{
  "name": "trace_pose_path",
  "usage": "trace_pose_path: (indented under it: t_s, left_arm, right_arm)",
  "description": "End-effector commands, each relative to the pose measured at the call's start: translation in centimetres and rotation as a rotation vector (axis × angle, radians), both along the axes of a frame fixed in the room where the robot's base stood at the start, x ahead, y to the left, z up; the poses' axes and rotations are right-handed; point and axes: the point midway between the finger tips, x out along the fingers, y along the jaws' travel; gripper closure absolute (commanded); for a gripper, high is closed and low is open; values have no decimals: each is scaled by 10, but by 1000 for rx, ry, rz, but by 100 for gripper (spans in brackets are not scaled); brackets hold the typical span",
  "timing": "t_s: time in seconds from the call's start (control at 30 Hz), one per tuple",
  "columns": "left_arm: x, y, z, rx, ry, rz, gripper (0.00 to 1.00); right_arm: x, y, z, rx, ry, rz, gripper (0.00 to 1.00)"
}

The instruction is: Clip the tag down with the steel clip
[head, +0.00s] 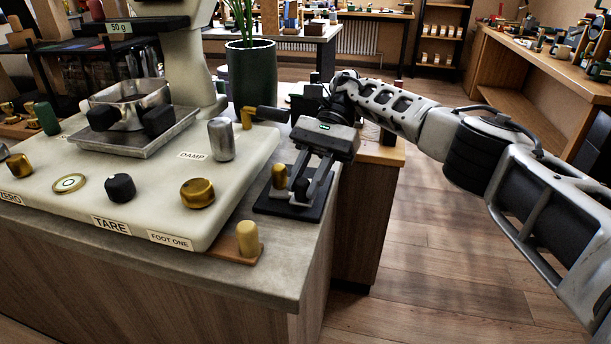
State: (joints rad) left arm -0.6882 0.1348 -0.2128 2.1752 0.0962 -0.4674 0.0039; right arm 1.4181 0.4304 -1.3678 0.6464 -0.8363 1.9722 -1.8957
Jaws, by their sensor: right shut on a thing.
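My right gripper (302,188) reaches down over a small black plate (289,207) at the bench's right corner. Its fingers are shut on a small dark part low over the plate, mostly hidden by the fingers. I cannot tell for sure whether this is the steel clip. A brass-coloured peg (279,177) stands on the plate just left of the fingers. I cannot make out the tag there. My left gripper is not in view.
A cream scale base (130,205) with knobs and a steel pan (133,105) fills the bench left of the gripper. A wooden block with a pale peg (248,238) sits at the front edge. A dark plant pot (251,72) stands behind. The floor right is clear.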

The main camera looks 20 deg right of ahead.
Motion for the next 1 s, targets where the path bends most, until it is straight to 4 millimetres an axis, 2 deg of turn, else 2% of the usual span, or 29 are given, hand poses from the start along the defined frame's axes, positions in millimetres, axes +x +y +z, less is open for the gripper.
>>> trace_pose_path:
  t_s: [0.7,0.73,0.8,1.0]
  left_arm:
    - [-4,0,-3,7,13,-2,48]
    - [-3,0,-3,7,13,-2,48]
    - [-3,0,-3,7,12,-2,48]
    - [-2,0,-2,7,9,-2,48]
  right_arm:
    - [2,-2,-1,34,49,-1,98]
    - [2,-1,-1,34,49,-1,73]
    - [2,-1,-1,34,49,-1,54]
    - [2,-1,-2,33,50,0,54]
